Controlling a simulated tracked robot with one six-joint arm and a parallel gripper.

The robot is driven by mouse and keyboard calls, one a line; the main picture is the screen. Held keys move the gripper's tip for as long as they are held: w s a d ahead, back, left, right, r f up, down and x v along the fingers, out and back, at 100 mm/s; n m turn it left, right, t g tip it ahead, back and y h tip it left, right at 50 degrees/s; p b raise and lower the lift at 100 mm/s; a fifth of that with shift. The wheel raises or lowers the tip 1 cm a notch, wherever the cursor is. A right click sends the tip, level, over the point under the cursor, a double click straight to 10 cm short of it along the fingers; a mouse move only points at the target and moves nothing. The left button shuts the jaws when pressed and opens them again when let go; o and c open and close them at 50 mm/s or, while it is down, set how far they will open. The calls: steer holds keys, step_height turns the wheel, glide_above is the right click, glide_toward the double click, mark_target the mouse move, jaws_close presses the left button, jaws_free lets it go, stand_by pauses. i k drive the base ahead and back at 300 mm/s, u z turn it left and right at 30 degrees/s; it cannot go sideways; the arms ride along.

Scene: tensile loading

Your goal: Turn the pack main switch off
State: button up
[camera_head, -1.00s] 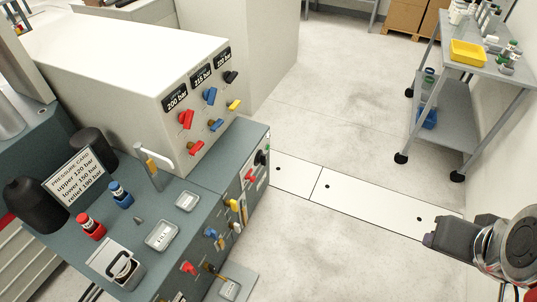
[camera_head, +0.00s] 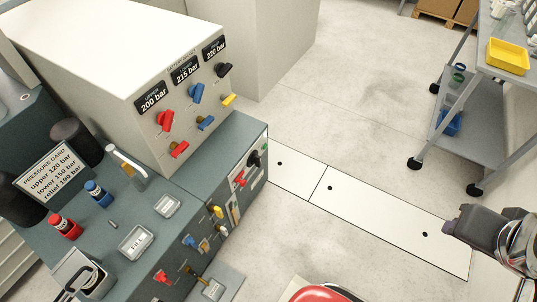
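The front panel of the grey-green console carries a black rotary knob (camera_head: 254,158) near its upper right corner, with a red lever (camera_head: 240,180) just below it. No pack main switch label is readable, so I cannot tell which control is that switch. Their exact settings are too small to read. My gripper (camera_head: 462,225) is a dark block at the right edge, over the floor and well apart from the console. Its fingers are not clear enough to show whether it is open or shut.
The white cabinet (camera_head: 90,45) bears pressure plates above red, blue, yellow and black valve handles. The console top (camera_head: 200,160) holds a pressure card (camera_head: 48,175), red and blue bottles and small trays. A grey trolley (camera_head: 470,130) stands right. Open floor lies between.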

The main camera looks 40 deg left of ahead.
mark_target(256, 160)
steer(key=i, duration=1.3)
steer(key=u, duration=3.65)
